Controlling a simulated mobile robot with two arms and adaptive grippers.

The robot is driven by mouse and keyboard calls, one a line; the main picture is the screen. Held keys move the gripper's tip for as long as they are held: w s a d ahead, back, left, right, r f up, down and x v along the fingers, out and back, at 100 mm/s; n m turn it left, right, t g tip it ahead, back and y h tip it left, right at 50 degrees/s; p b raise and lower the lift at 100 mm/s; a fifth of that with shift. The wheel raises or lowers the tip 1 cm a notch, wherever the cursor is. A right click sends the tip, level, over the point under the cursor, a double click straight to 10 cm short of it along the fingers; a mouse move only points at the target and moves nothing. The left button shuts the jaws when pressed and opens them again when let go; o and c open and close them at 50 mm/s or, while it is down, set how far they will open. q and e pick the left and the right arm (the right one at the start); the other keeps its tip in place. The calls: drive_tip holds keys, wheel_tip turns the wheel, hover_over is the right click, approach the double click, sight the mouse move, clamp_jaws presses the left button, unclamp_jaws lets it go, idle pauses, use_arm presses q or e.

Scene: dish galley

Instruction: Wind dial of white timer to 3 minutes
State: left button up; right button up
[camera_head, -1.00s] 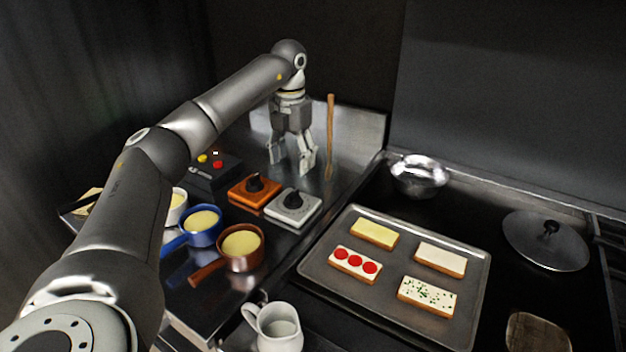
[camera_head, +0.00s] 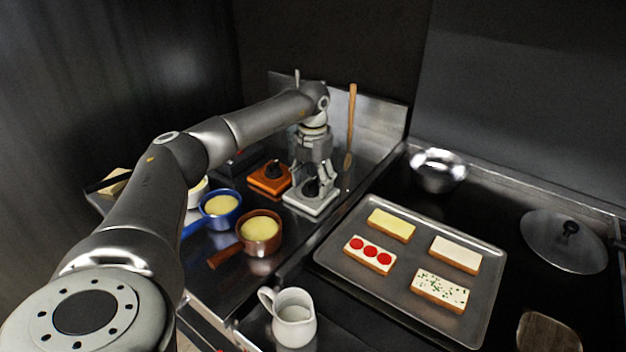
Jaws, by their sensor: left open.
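The white timer (camera_head: 308,205) stands on the steel counter in the head view, with a black dial (camera_head: 311,187) on its top. My left gripper (camera_head: 313,186) points down over the white timer, with its open fingers on either side of the dial. Whether the fingers touch the dial I cannot tell. The dial's marks are too small to read. My right gripper is not in view.
An orange timer (camera_head: 262,181) stands just left of the white one. A blue pan (camera_head: 219,222), a copper pan (camera_head: 260,246) and a white jug (camera_head: 294,330) are nearer. A tray (camera_head: 345,268) of toasts lies right. A wooden spoon (camera_head: 351,115) leans behind.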

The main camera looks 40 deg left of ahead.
use_arm(q)
drive_tip(key=shift+c, duration=0.3)
drive_tip(key=c, duration=0.9)
drive_tip(key=shift+c, duration=0.2)
drive_tip(key=shift+r+m, duration=0.1)
drive_tip(key=shift+m, duration=0.2)
drive_tip(key=shift+d+m+p, duration=0.1)
drive_tip(key=shift+m+p, duration=0.45)
drive_tip(key=shift+m, duration=0.35)
drive_tip(key=m, duration=0.2)
drive_tip(key=shift+m+p, duration=0.3)
drive_tip(key=shift+p, duration=0.05)
drive_tip(key=m, duration=0.3)
drive_tip(key=shift+d, duration=0.15)
drive_tip(key=shift+m+p, duration=0.3)
drive_tip(key=shift+m, duration=0.9)
